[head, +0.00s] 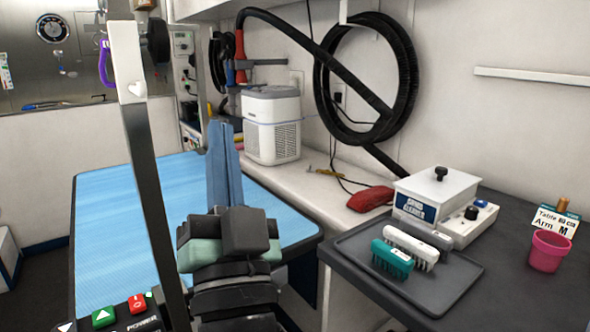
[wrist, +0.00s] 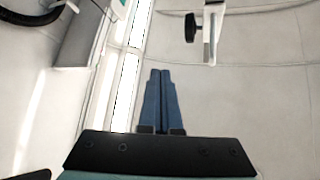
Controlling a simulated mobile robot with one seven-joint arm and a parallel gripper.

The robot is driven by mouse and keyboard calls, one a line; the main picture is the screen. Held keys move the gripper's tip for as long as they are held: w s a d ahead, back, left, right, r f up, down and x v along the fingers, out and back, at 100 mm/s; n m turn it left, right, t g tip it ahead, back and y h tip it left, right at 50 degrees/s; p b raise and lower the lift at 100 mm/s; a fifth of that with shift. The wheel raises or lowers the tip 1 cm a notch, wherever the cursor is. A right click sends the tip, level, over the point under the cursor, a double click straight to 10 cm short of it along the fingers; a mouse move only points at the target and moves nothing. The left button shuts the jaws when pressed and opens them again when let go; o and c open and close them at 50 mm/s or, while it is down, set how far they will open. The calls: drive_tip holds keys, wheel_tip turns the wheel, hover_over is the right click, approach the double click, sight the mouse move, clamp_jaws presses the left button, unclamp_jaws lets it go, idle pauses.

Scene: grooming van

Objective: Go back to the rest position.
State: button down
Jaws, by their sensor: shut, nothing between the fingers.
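My gripper (head: 225,165) shows in the head view with its blue fingers pointing up, in front of the blue table mat (head: 110,235). The fingers lie against each other and hold nothing. In the wrist view my gripper (wrist: 161,78) is also closed, with bare wall and ceiling panels beyond it. My dark wrist and forearm are at the bottom middle of the head view and hide part of the mat.
A grey post (head: 150,190) with a white bracket rises left of my arm. To the right, a dark counter holds a tray (head: 455,295) with brushes, a white box (head: 436,192) and a pink cup (head: 547,251). A white dryer unit (head: 272,125) stands behind.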

drive_tip(key=s+d+r+n+t+h+p, duration=0.1)
drive_tip(key=s+d+r+h, duration=0.3)
drive_tip(key=r, duration=0.3)
drive_tip(key=s+d+r+n+t+h+p, duration=0.1)
drive_tip(key=s+d+r+n+h, duration=0.2)
drive_tip(key=s+r, duration=0.45)
wheel_tip(320, 180, up, 25)
drive_tip(key=w+m+p, duration=0.1)
drive_tip(key=p, duration=2.4)
drive_tip(key=shift+d+y+p, duration=0.2)
drive_tip(key=shift+y+p, duration=0.1)
drive_tip(key=shift+y, duration=0.1)
drive_tip(key=shift+w, duration=0.1)
